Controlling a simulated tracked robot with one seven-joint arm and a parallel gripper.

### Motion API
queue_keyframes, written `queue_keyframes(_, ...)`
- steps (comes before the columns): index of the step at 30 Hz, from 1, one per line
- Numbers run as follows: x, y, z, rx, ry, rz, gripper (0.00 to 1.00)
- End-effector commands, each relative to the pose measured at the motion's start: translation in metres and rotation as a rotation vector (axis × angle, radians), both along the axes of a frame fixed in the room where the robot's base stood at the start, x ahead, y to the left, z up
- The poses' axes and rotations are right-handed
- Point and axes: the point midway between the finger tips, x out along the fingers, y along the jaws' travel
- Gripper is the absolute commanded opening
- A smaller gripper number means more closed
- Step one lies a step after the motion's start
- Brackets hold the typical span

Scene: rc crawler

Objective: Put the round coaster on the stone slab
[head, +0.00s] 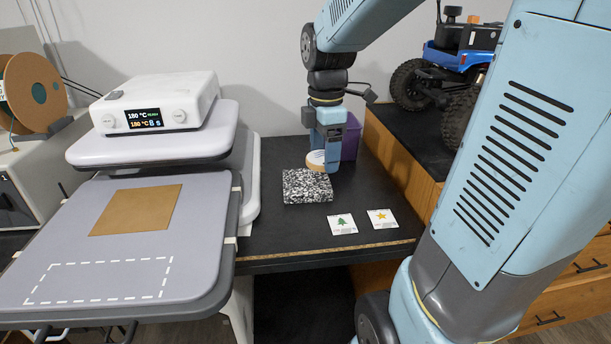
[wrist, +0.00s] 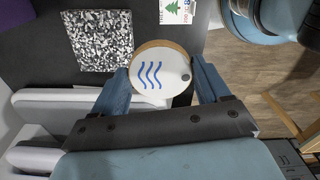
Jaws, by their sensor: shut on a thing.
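The round coaster (wrist: 160,76) is white with blue wavy lines, a dark dot and a cork-coloured rim. My gripper (wrist: 160,88) is shut on it, one finger at each side. In the head view the coaster (head: 316,158) is held tilted under my gripper (head: 325,160), partly hidden by a finger. The stone slab (head: 307,187) is a speckled black-and-white square lying on the dark table. In the head view the coaster appears just above and behind the slab's back right part. In the wrist view the slab (wrist: 100,40) lies to the left of the coaster, with nothing on it.
A tree card (head: 342,224) and a star card (head: 382,218) lie on the table (head: 290,240) in front of the slab. A purple container (head: 351,137) stands behind my gripper. A heat press (head: 150,150) is at left, and a blue crawler (head: 445,60) sits on a raised surface at right.

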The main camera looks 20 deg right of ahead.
Motion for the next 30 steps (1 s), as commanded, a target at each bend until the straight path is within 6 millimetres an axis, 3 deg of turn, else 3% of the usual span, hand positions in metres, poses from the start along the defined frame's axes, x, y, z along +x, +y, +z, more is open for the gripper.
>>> queue_keyframes(15, 0.081, -0.005, -0.040, 0.000, 0.003, 0.000, 0.46)
queue_keyframes(24, 0.113, -0.006, -0.079, 0.001, 0.002, -0.001, 0.46)
queue_keyframes(30, 0.120, -0.006, -0.087, 0.000, 0.000, 0.000, 0.46)
